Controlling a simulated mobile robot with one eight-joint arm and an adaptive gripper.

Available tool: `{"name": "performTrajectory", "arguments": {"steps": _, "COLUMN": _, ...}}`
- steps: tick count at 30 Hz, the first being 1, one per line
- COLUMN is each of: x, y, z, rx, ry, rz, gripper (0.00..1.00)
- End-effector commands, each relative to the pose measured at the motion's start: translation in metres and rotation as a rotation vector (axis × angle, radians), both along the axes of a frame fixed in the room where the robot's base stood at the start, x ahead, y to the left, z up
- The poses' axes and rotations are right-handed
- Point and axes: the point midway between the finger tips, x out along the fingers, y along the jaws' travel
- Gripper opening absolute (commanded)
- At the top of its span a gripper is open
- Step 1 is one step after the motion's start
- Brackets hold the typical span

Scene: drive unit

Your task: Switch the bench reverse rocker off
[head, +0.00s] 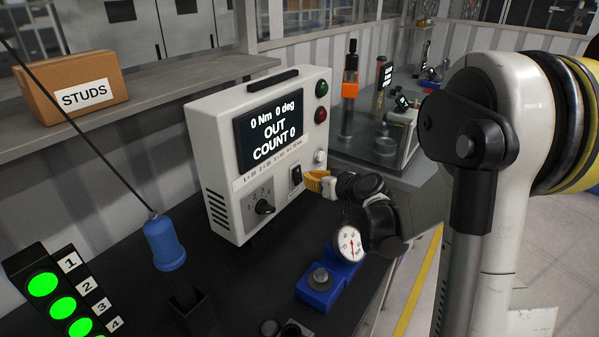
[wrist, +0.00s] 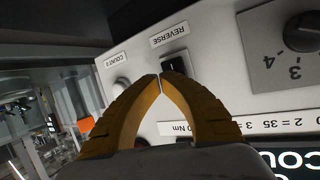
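The black reverse rocker (head: 296,175) is on the lower right front of a white controller box (head: 222,190). In the wrist view the rocker (wrist: 178,62) sits below the REVERSE label, partly hidden behind my fingertips. Which way it is tipped I cannot tell. My gripper (head: 310,181) has yellow fingers and is beside the rocker, to its right in the head view. In the wrist view my gripper's tips (wrist: 160,78) meet with nothing seen between them, over the rocker's lower edge. Whether they touch it is unclear. The screen (head: 271,132) reads "0 Nm 0 deg, OUT, COUNT 0".
A white COUNT 0 button (wrist: 120,86) is close beside the rocker. A numbered dial (head: 264,206) is left of it. A blue hanging tool (head: 165,243), a gauge (head: 350,244) and a blue block (head: 318,288) are around the bench. A STUDS box (head: 70,87) is on the shelf.

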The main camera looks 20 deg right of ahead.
Motion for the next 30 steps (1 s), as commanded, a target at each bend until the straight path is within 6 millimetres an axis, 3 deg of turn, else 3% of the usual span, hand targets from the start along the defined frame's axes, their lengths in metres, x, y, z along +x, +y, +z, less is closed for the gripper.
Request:
{"name": "performTrajectory", "arguments": {"steps": 8, "x": -0.007, "y": -0.006, "z": -0.002, "rx": -0.001, "ry": 0.0, "rz": -0.002, "gripper": 0.0}}
{"name": "performTrajectory", "arguments": {"steps": 21, "x": -0.04, "y": -0.027, "z": -0.008, "rx": -0.001, "ry": -0.001, "rz": -0.002, "gripper": 0.0}}
{"name": "performTrajectory", "arguments": {"steps": 30, "x": -0.041, "y": -0.027, "z": -0.008, "rx": -0.001, "ry": 0.0, "rz": 0.0, "gripper": 0.0}}
